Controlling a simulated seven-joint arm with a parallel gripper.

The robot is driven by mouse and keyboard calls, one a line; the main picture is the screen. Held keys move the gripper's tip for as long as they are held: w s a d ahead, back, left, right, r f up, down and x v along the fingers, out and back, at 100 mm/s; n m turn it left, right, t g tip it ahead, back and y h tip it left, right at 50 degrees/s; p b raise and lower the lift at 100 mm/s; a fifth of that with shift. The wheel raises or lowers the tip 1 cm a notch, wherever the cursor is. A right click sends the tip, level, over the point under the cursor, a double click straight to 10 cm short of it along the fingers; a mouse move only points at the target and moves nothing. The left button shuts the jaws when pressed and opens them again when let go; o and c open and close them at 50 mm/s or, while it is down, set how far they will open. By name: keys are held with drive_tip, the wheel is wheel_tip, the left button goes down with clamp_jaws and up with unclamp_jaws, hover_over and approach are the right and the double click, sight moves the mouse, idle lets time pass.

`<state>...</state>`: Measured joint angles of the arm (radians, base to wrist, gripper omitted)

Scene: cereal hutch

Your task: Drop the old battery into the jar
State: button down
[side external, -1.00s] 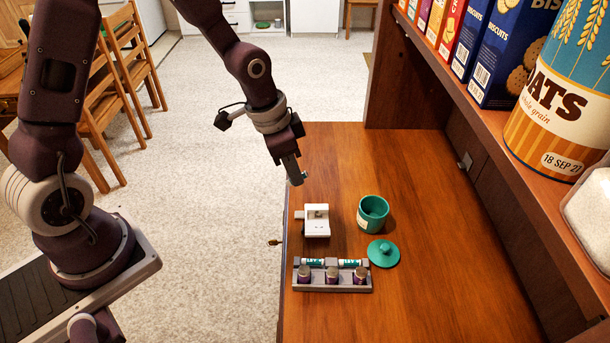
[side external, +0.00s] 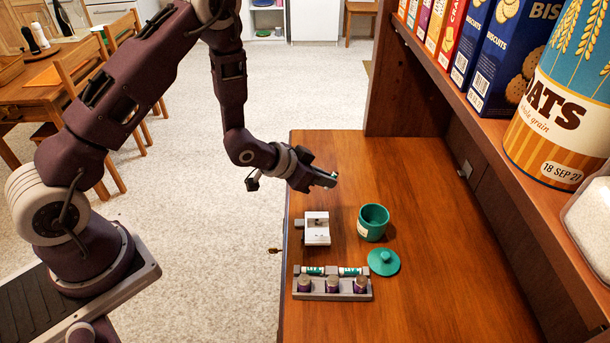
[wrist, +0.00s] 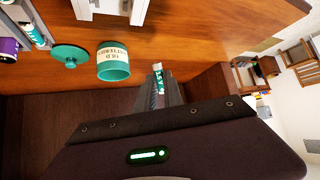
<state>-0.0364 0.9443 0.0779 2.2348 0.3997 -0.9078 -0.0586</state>
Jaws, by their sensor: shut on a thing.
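My gripper (side external: 327,180) is shut on a small battery with a white and teal wrapper. The battery (wrist: 158,77) sticks out beyond the fingertips in the wrist view. In the side view they are in the air above the counter, behind and left of the jar. The open teal jar (side external: 373,223) stands upright; its lettered white label shows in the wrist view (wrist: 112,53). Its teal lid (side external: 384,262) lies on the counter in front of it. The jar's inside is mostly hidden.
A white device (side external: 316,229) with an open bay stands left of the jar. A grey tray (side external: 332,296) in front holds two white-teal batteries and several purple cells. A shelf with boxes and an oats canister (side external: 565,110) overhangs the right side.

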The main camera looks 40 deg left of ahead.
drive_tip(key=w+d+f+m+t+h, duration=0.1)
drive_tip(key=w+d+f+m+h, duration=0.1)
drive_tip(key=w+d+f, duration=0.15)
wheel_tip(320, 180, up, 4)
drive_tip(key=m+h, duration=0.4)
drive_tip(key=h, duration=0.3)
hover_over(361, 235)
drive_tip(key=shift+t, duration=0.4)
drive_tip(key=shift+w+a+f, duration=0.1)
drive_tip(key=shift+w+f, duration=0.05)
drive_tip(key=shift+f, duration=1.25)
drive_tip(key=shift+w+a+f, duration=0.1)
drive_tip(key=shift+f, duration=1.25)
drive_tip(key=c, duration=1.1)
unclamp_jaws()
drive_tip(key=shift+c, duration=0.2)
